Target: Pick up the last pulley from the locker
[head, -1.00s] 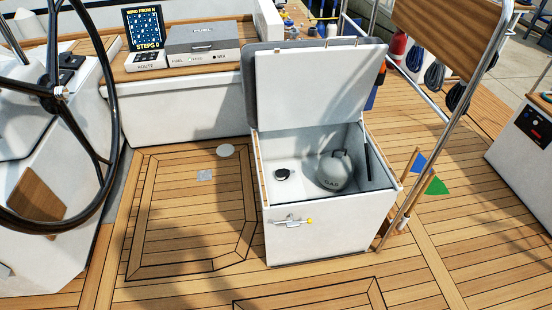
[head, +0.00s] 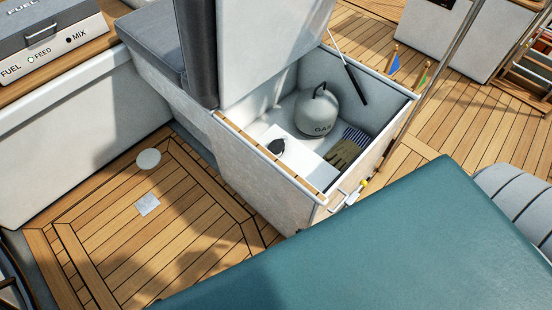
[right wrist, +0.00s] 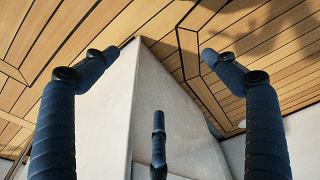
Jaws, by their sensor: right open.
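The locker (head: 262,178) is a white box with its lid (head: 255,45) raised, in the middle of the head view. Inside, a small black item that looks like the pulley (head: 277,146) lies on a white ledge (head: 290,163) at the near left. My right gripper (right wrist: 158,57) shows only in the right wrist view. Its dark blue fingers are spread and empty, in front of a white box corner (right wrist: 136,90) above the teak deck. I cannot tell whether that box is the locker. My left gripper is in neither view.
The locker also holds a grey gas bottle (head: 317,115), gloves (head: 345,150) and a dark rod (head: 350,70). A teal padded surface (head: 400,245) fills the near right. A metal pole (head: 440,75) stands right of the locker.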

